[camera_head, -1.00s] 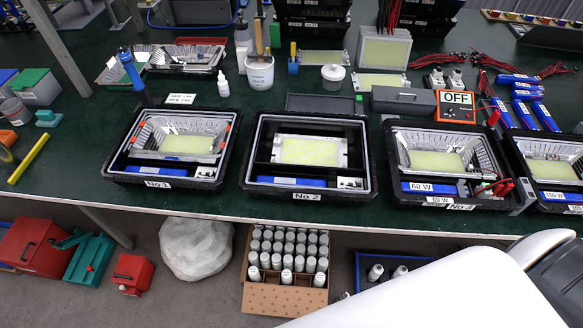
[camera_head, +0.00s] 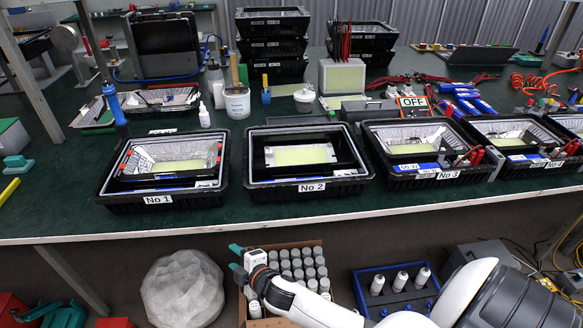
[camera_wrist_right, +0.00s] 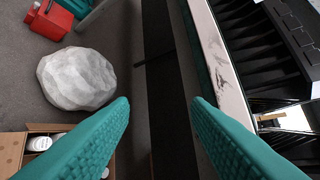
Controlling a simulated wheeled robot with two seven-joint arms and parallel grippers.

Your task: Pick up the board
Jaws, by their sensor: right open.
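A pale yellow LED board (camera_head: 300,155) lies flat inside the black housing No 2 (camera_head: 310,187). Other yellow boards sit in the silver reflectors of housing No 1 (camera_head: 180,166) and housing No 3 (camera_head: 408,149). My right gripper (camera_head: 237,260), with teal fingers, is in front of the table's front edge and lower in the picture than housing No 2, apart from every board. It is open and empty; in the right wrist view its fingers (camera_wrist_right: 161,105) are wide apart with only the dark gap beneath the table edge between them. My left gripper is not in view.
The table's pale front edge (camera_head: 90,238) runs beside my right gripper. Beneath are a carton of white bottles (camera_head: 300,262), a blue crate (camera_head: 365,280) and a wrapped pale lump (camera_head: 183,290). Behind the housings stand a white cup (camera_head: 237,103) and an OFF sign (camera_head: 413,101).

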